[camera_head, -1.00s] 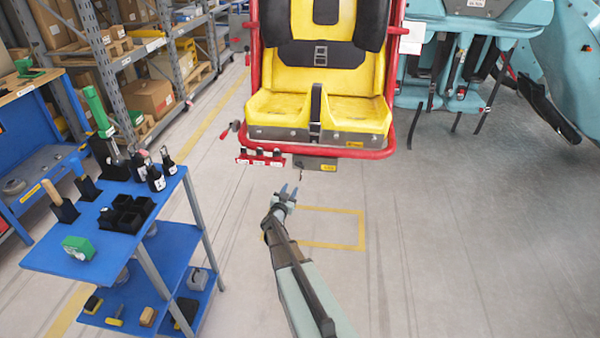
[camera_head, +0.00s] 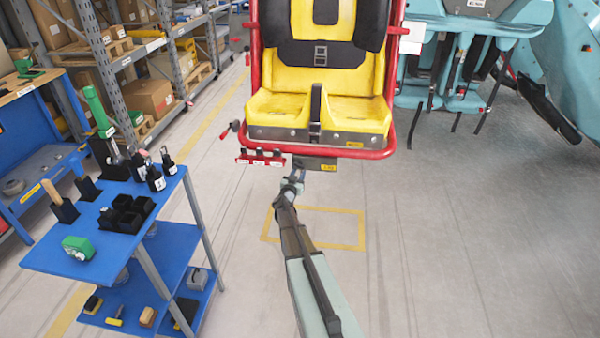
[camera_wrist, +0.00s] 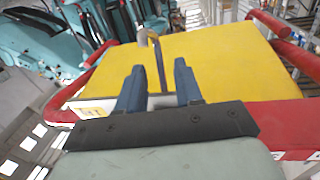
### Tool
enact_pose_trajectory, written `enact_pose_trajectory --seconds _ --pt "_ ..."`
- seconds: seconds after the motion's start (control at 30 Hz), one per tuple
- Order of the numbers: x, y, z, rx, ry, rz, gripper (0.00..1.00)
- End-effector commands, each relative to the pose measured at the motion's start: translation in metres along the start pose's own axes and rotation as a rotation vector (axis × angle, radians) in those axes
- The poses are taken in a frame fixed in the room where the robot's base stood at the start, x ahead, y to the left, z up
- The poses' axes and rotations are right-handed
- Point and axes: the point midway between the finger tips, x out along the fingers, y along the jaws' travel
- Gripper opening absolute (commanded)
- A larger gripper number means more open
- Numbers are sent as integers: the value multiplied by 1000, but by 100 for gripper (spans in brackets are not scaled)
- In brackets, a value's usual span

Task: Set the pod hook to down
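The pod is a yellow two-person seat (camera_head: 320,105) in a red tube frame, at the top middle of the head view. The pod hook (camera_wrist: 157,58) is a thin grey-brown bent bar in the wrist view, against the yellow panel (camera_wrist: 215,58). Its lower part lies between my two fingers in that picture; I cannot tell whether they touch it. My gripper (camera_wrist: 158,82) has its dark blue fingers apart. In the head view my gripper (camera_head: 294,178) is just below the grey plate (camera_head: 315,163) under the seat front, and the hook cannot be made out there.
A blue cart (camera_head: 100,258) with black holders and tools stands at left. Metal shelving (camera_head: 130,65) is behind it. Teal machinery (camera_head: 470,35) is at the upper right. The floor right of my arm is clear.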

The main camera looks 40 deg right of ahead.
Motion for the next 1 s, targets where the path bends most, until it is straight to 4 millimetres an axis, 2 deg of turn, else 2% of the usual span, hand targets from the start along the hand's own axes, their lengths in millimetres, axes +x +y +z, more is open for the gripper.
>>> enact_pose_trajectory --seconds 0.03,0.2,0.63,1.0 --pt "9 -1 0 0 1 1 35" --pt "22 0 0 1 1 1 35" --pt "27 0 0 1 0 0 34" --pt "26 0 0 1 0 0 0"
